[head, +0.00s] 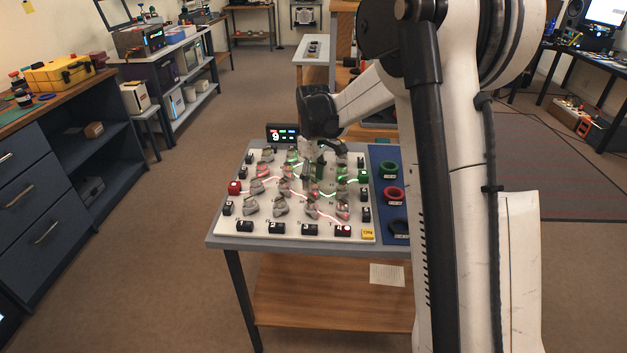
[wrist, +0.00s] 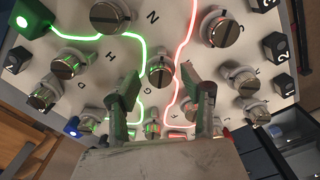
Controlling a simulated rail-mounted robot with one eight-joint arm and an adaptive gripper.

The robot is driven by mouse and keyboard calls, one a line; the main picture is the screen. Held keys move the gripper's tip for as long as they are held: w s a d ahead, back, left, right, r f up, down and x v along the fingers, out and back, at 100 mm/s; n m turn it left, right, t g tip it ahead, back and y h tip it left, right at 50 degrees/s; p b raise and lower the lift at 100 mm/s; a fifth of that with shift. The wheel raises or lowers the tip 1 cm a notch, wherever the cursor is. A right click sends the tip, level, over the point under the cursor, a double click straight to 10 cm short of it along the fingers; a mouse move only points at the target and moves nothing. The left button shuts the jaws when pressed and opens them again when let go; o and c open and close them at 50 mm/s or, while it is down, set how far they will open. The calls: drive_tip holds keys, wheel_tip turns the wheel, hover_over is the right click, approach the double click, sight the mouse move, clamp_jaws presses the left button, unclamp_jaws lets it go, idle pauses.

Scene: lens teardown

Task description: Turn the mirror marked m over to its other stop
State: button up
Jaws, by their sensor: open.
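The white board (head: 228,222) carries rows of small round mirror mounts with slotted tops. In the wrist view, letters such as N, H, D, G and K show beside them, but I cannot make out an m, so I cannot tell which mirror is m. My gripper (wrist: 158,76) is open over the board, fingers pointing at a central mount (wrist: 160,72) between H and G. No contact is visible. In the head view my gripper (head: 312,163) is over the back middle of the board and hides some mounts.
Green and red light lines cross the board. A small display (head: 283,134) stands behind. A yellow ON button (head: 368,234) is at front right. Green (head: 388,170) and red rings (head: 394,195) lie on a blue strip.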

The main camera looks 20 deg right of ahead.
sight(314, 182)
wheel_tip(314, 182, up, 12)
drive_tip(key=shift+f, duration=0.25)
idle(0.3)
drive_tip(key=s+a+r+m+t, duration=0.2)
drive_tip(key=s+r, duration=0.2)
drive_tip(key=s, duration=0.4)
drive_tip(key=s+a+r+m+t, duration=0.1)
drive_tip(key=s+a+r, duration=0.15)
drive_tip(key=s, duration=0.65)
drive_tip(key=s+a+f+m+t, duration=0.1)
drive_tip(key=s+f+m+t, duration=0.1)
drive_tip(key=s, duration=0.6)
drive_tip(key=s+a+f+m+t, duration=0.1)
drive_tip(key=s+f+m+t, duration=0.1)
drive_tip(key=s, duration=0.6)
drive_tip(key=shift+s+f+p, duration=0.25)
drive_tip(key=shift+f+p, duration=0.05)
drive_tip(key=shift+p, duration=0.05)
drive_tip(key=shift+a, duration=0.1)
